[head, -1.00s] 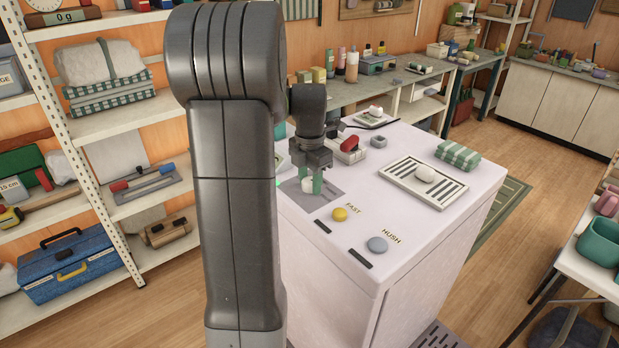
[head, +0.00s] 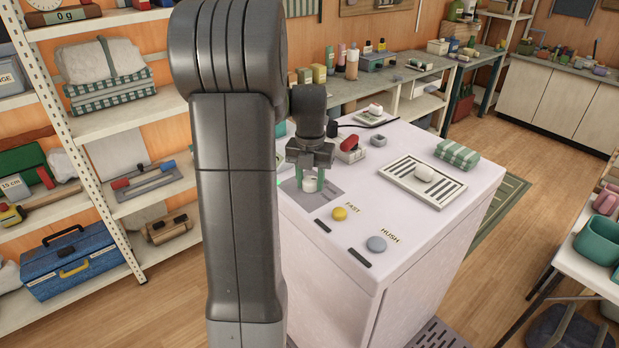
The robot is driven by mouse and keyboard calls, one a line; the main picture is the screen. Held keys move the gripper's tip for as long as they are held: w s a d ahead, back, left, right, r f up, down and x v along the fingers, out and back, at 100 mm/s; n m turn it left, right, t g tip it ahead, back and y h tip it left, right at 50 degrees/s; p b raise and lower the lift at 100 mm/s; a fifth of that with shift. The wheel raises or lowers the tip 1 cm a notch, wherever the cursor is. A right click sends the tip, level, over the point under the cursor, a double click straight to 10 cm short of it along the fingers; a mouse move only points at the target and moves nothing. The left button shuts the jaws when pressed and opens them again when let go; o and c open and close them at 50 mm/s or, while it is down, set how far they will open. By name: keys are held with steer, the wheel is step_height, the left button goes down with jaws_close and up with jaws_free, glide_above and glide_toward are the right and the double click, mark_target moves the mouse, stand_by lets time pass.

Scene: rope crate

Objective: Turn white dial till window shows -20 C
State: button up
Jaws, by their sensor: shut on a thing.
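The white dial (head: 309,184) sits on a grey panel (head: 327,201) on top of the white cabinet (head: 405,215). My gripper (head: 310,182) points down over the panel, its green fingers shut on the dial from both sides. My arm hides the left part of the cabinet top. I cannot make out a window reading in this view.
On the cabinet top are a yellow FAST button (head: 339,214), a grey HUSH button (head: 376,244), a red-and-white object (head: 350,148), a slotted tray (head: 422,184) with a white lump on it, and a green checked cloth (head: 457,154). Shelves stand at left.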

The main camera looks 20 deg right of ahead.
mark_target(310, 179)
steer(key=o, duration=1)
steer(key=shift+r+p, duration=2.05)
steer(key=shift+r, duration=0.45)
